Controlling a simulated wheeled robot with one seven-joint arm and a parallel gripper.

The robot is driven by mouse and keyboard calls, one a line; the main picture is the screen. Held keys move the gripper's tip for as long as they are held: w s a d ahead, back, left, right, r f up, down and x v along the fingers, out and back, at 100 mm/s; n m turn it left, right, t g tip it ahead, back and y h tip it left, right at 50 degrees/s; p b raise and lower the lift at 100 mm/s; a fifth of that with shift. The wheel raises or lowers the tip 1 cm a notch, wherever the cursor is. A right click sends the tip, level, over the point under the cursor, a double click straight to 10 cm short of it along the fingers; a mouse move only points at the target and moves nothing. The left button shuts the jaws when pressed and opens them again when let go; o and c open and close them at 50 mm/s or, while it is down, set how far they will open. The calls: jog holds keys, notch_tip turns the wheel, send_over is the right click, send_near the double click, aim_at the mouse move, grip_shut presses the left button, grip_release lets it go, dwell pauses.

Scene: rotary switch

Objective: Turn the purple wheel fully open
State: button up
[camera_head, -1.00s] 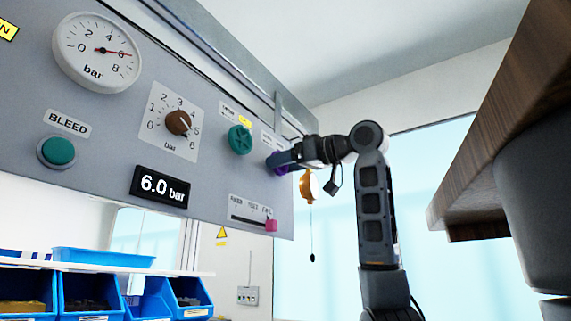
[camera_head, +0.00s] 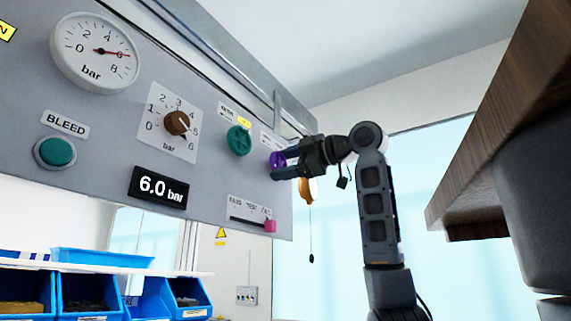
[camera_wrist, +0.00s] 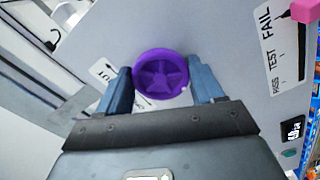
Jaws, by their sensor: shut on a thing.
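The purple wheel (camera_head: 277,159) is a round, spoked handwheel at the right end of the grey panel. It shows face-on in the wrist view (camera_wrist: 161,70), with a small light mark low on its right rim. My gripper (camera_head: 275,165) reaches it from the right, and its two blue-grey fingers lie on opposite sides of the rim. In the wrist view my gripper (camera_wrist: 162,85) is shut on the wheel, with one finger at the left and one at the right. A label beside the wheel is partly hidden by the left finger.
A green wheel (camera_head: 239,141) is just left of the purple one. The slider's pink knob (camera_head: 270,226) is below, at the FAIL end. The gauge (camera_head: 96,51) and display (camera_head: 159,187) read about 6 bar. An orange object (camera_head: 307,189) hangs behind my gripper.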

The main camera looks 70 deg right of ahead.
jog(key=n, duration=1.1)
jog(key=shift+n, duration=0.3)
dwell(0.4)
jog(key=o, duration=1)
jog(key=shift+r, duration=0.15)
jog(key=shift+o, duration=0.2)
jog(key=shift+s, duration=0.1)
jog(key=b+v, duration=0.2)
jog(key=v, duration=0.5)
jog(key=shift+s, duration=0.3)
jog(key=shift+a, duration=0.1)
